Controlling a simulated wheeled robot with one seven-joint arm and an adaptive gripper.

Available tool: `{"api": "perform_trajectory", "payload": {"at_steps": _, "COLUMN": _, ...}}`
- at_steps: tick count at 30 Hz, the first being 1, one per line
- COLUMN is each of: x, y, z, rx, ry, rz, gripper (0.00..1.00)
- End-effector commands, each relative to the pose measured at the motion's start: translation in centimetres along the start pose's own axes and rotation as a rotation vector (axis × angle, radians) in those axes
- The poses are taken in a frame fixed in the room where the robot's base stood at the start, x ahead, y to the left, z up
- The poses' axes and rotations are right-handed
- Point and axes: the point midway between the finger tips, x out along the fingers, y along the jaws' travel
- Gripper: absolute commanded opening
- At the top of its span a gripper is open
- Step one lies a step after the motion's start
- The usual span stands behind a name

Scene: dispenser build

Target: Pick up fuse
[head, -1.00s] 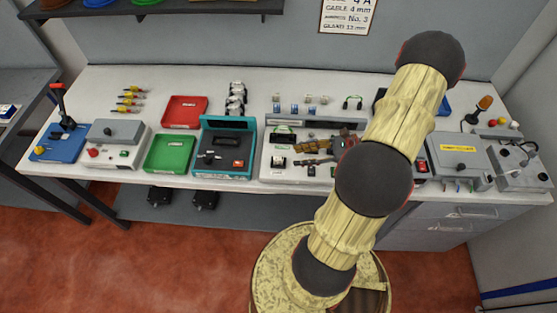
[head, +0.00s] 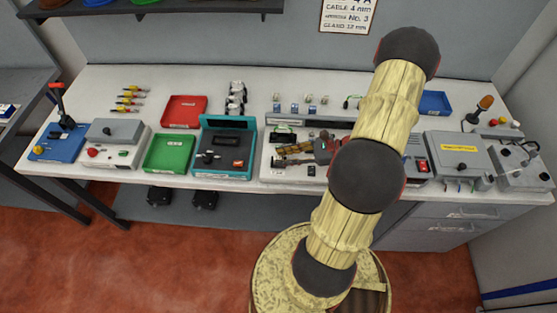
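My gripper (head: 280,156) is low over the light grey assembly panel (head: 272,177) in the middle of the bench, with its fingers pointing left. The fingers look apart, but the gripper is small in the picture. I cannot tell whether anything is between them. No fuse can be told for certain. Several small parts (head: 293,108) with blue bases stand in a row behind the panel and may be fuses. A dark part with a green mark (head: 283,134) lies on the panel behind the gripper. My arm hides the right part of the panel.
A teal tester box (head: 224,150), a green tray (head: 169,154) and a red tray (head: 185,110) lie left of the panel. A grey box with a yellow label (head: 457,155) and a blue tray (head: 435,102) are at the right. A notice (head: 347,15) hangs on the wall.

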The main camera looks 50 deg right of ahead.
Motion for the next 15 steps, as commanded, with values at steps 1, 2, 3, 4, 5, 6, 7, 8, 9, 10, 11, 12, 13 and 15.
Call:
{"api": "perform_trajectory", "payload": {"at_steps": 1, "x": -0.01, "y": -0.01, "z": 0.00, "rx": 0.000, "ry": 0.000, "rz": 0.000, "gripper": 0.22}}
{"api": "perform_trajectory", "payload": {"at_steps": 2, "x": -0.01, "y": 0.00, "z": 0.00, "rx": 0.000, "ry": 0.000, "rz": 0.000, "gripper": 0.20}}
{"api": "perform_trajectory", "payload": {"at_steps": 3, "x": -0.01, "y": 0.00, "z": 0.00, "rx": 0.000, "ry": 0.000, "rz": 0.000, "gripper": 0.18}}
{"api": "perform_trajectory", "payload": {"at_steps": 4, "x": -0.01, "y": 0.00, "z": 0.00, "rx": 0.000, "ry": 0.000, "rz": 0.000, "gripper": 0.17}}
{"api": "perform_trajectory", "payload": {"at_steps": 5, "x": -0.02, "y": -0.01, "z": 0.00, "rx": 0.000, "ry": 0.000, "rz": 0.000, "gripper": 0.15}}
{"api": "perform_trajectory", "payload": {"at_steps": 6, "x": -0.02, "y": 0.00, "z": 0.00, "rx": 0.000, "ry": 0.000, "rz": 0.000, "gripper": 0.12}}
{"api": "perform_trajectory", "payload": {"at_steps": 7, "x": -0.02, "y": 0.00, "z": 0.00, "rx": 0.000, "ry": 0.000, "rz": 0.000, "gripper": 0.11}}
{"api": "perform_trajectory", "payload": {"at_steps": 8, "x": -0.02, "y": 0.00, "z": 0.00, "rx": 0.000, "ry": 0.000, "rz": 0.000, "gripper": 0.09}}
{"api": "perform_trajectory", "payload": {"at_steps": 9, "x": -0.02, "y": 0.00, "z": 0.00, "rx": 0.000, "ry": 0.000, "rz": 0.000, "gripper": 0.07}}
{"api": "perform_trajectory", "payload": {"at_steps": 10, "x": -0.02, "y": 0.00, "z": 0.00, "rx": 0.000, "ry": 0.000, "rz": 0.000, "gripper": 0.05}}
{"api": "perform_trajectory", "payload": {"at_steps": 11, "x": -0.02, "y": 0.00, "z": 0.00, "rx": 0.000, "ry": 0.000, "rz": 0.000, "gripper": 0.03}}
{"api": "perform_trajectory", "payload": {"at_steps": 12, "x": -0.02, "y": 0.00, "z": 0.00, "rx": 0.000, "ry": 0.000, "rz": 0.000, "gripper": 0.01}}
{"api": "perform_trajectory", "payload": {"at_steps": 13, "x": -0.02, "y": 0.00, "z": 0.00, "rx": 0.000, "ry": 0.000, "rz": 0.000, "gripper": 0.00}}
{"api": "perform_trajectory", "payload": {"at_steps": 15, "x": -0.02, "y": 0.00, "z": 0.01, "rx": 0.000, "ry": 0.000, "rz": 0.000, "gripper": 0.00}}
